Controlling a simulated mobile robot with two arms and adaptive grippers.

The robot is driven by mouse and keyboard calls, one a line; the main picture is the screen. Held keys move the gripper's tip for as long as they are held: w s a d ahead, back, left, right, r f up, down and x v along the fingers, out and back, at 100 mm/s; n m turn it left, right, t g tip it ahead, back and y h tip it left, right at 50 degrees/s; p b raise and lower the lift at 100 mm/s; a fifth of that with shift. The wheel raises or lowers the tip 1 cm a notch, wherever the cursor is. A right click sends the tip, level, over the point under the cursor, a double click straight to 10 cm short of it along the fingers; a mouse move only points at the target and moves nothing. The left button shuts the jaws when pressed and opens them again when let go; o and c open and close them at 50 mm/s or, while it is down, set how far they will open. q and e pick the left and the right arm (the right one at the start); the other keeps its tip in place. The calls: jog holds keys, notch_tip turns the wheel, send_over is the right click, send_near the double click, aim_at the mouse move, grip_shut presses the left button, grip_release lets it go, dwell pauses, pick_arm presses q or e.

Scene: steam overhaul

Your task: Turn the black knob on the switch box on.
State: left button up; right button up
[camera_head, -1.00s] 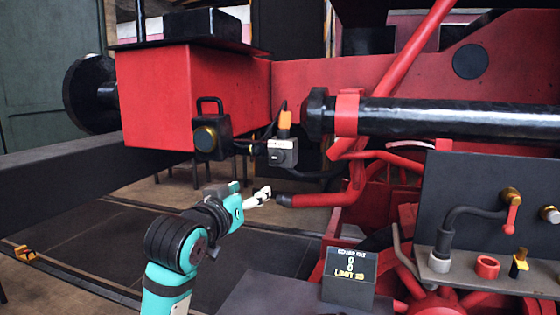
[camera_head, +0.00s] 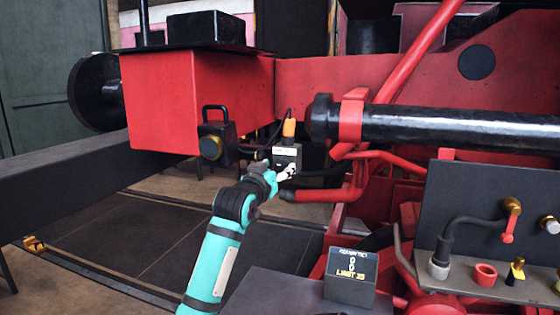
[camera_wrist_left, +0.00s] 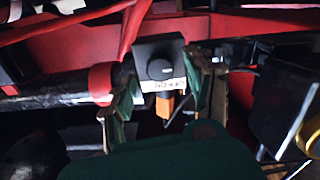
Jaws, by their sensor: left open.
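The switch box (camera_head: 287,153) is a small grey box with a white label and an orange part on top, hanging beside the red frame. In the left wrist view its round black knob (camera_wrist_left: 159,69) faces the camera, with the label (camera_wrist_left: 166,87) at its edge. My left gripper (camera_head: 287,172) is at the front of the box and covers the knob in the head view. In the left wrist view the open left gripper (camera_wrist_left: 163,88) has one finger on each side of the box. I cannot tell whether the fingers touch it. My right gripper is not in view.
A black lamp (camera_head: 214,143) with a handle hangs on the red buffer beam left of the box. A black pipe (camera_head: 440,126) and red pipes (camera_head: 330,194) lie to the right. A small display (camera_head: 350,278) and a grey panel (camera_head: 470,200) stand at lower right.

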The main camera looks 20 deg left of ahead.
pick_arm(q)
jog(key=shift+w+d, duration=0.1)
jog(key=shift+w, duration=0.95)
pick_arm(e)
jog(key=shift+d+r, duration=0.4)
pick_arm(q)
grip_shut()
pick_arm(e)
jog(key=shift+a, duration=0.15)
